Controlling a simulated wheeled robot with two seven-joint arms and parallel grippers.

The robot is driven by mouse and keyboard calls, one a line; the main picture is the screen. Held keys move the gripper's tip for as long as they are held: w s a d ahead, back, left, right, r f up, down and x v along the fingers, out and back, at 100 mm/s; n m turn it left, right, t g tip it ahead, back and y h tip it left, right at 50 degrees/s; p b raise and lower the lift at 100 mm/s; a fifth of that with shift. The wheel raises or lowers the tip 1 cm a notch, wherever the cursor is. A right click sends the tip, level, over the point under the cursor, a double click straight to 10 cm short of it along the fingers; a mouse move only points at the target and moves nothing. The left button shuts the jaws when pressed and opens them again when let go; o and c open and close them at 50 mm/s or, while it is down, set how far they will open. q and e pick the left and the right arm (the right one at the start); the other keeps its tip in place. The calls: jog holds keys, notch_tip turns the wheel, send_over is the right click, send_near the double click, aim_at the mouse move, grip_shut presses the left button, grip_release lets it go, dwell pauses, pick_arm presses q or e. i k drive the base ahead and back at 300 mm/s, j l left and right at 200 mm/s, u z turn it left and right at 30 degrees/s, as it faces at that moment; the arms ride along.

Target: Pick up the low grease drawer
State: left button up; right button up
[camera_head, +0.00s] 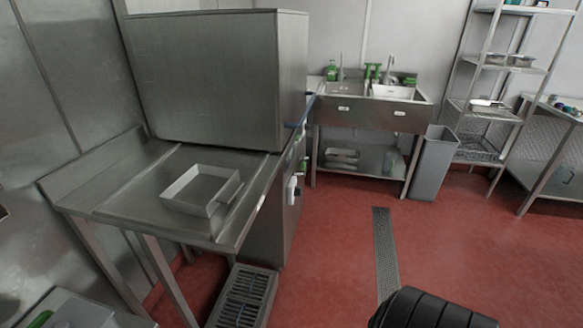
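A shallow, square, open metal tray (184,207), which looks like the low grease drawer, lies on the steel side table (120,197) at the left. It is upright and looks empty, with a raised strip like a handle on its right side, close to the table's right edge. Neither of my grippers can be made out in this view. A black ridged part at the bottom edge, right of centre, looks like part of my own body.
A large steel hood machine (215,80) stands behind the tray. A slotted metal unit (245,295) sits low by the table. A sink (370,112), a grey bin (434,163) and a wire shelf rack (500,70) stand further back. The red floor (460,235) is mostly clear.

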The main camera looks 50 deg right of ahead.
aim_at(202, 189)
jog(key=z, duration=0.85)
jog(key=u, duration=1.35)
jog(key=z, duration=1.35)
